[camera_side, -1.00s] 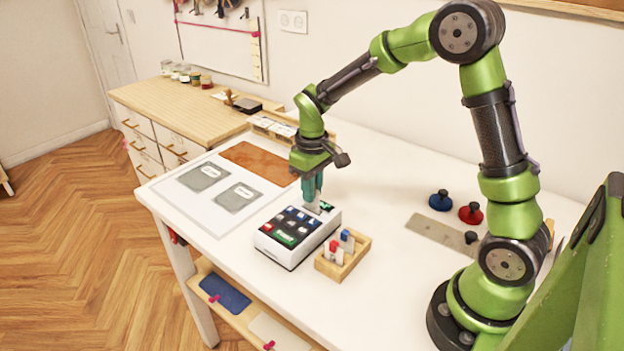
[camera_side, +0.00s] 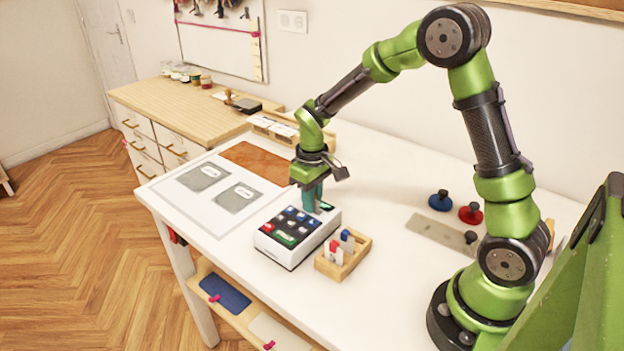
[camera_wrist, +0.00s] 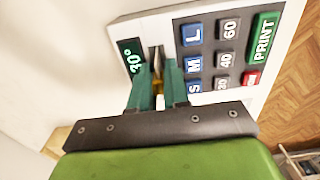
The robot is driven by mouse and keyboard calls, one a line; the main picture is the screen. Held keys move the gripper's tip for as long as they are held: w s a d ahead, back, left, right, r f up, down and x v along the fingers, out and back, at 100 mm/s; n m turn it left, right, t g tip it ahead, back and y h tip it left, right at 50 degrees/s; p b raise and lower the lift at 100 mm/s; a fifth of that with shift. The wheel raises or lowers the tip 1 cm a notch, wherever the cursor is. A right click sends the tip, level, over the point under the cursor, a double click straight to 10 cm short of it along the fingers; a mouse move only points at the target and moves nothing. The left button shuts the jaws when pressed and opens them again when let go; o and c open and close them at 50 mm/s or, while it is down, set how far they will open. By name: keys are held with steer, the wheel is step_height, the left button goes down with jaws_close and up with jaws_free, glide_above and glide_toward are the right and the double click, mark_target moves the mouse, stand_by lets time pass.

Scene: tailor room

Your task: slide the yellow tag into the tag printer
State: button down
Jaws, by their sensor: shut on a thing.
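The tag printer (camera_side: 291,250) is a white box with a dark key panel on the table. In the wrist view the printer (camera_wrist: 287,62) shows blue letter keys, grey number keys, a green PRINT key, a red key and a small display reading 30°. My gripper (camera_side: 313,207) points down at the printer's back end, its fingertips very close to the top face. In the wrist view my gripper (camera_wrist: 157,72) is shut on the yellow tag (camera_wrist: 157,87), at a slot between display and keys. Only a sliver of yellow shows; the fingers hide how deep the tag sits.
A wooden holder (camera_side: 332,270) with red and blue tags stands right of the printer. A blue knob (camera_side: 440,202), a red knob (camera_side: 471,213) and a grey plate (camera_side: 433,230) lie farther right. A mat with grey pieces lies left.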

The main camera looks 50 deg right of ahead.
steer(key=c, duration=1)
jaws_free()
steer(key=shift+c, duration=0.2)
step_height(320, 180, up, 17)
steer(key=shift+w+d+f, duration=0.1)
steer(key=s+a+r+m+t+y, duration=0.1)
steer(key=s+a+m+t, duration=0.1)
steer(key=s, duration=0.6)
steer(key=s+a+m+t+y, duration=0.1)
steer(key=s+a+t, duration=0.3)
steer(key=s, duration=0.4)
steer(key=shift+s+a+r+m+t, duration=0.25)
steer(key=shift+s+r+m+t, duration=0.15)
steer(key=shift+m+t, duration=0.15)
